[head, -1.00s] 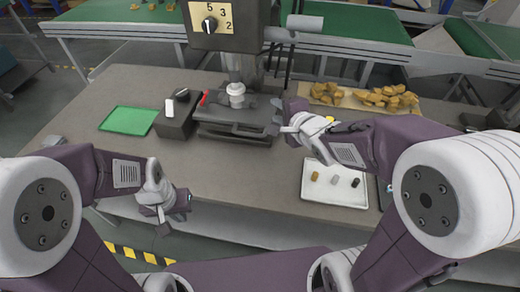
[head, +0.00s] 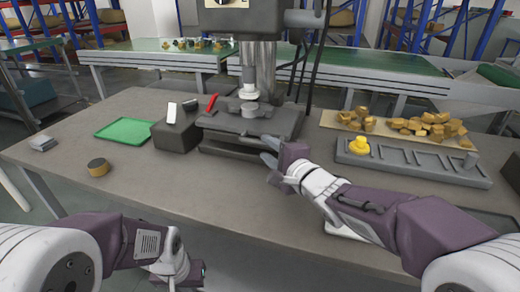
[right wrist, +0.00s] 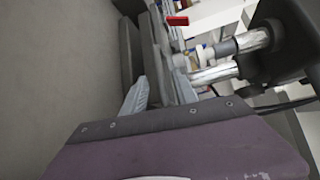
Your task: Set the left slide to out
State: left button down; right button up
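No part is plainly marked as the left slide, and I cannot tell its setting. A dark box (head: 174,139) left of the press carries a white tab (head: 172,113) and a black tab (head: 190,105). The dark press base (head: 225,140) has a red lever (head: 211,103) at its left. My right gripper (head: 269,150) is at the base's front right, its fingertips apart with nothing seen between them. The right wrist view shows a pale finger (right wrist: 135,97) close to the base, with the red lever beyond. My left gripper (head: 192,275) is low at the front, its fingers unclear.
The front middle of the table is clear.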

aim_at(262, 144)
jog(key=b+x, duration=0.1)
jog(key=x, duration=0.4)
jog(key=shift+w+f, duration=0.1)
jog(key=shift+w, duration=0.05)
grip_shut()
dwell(1.2)
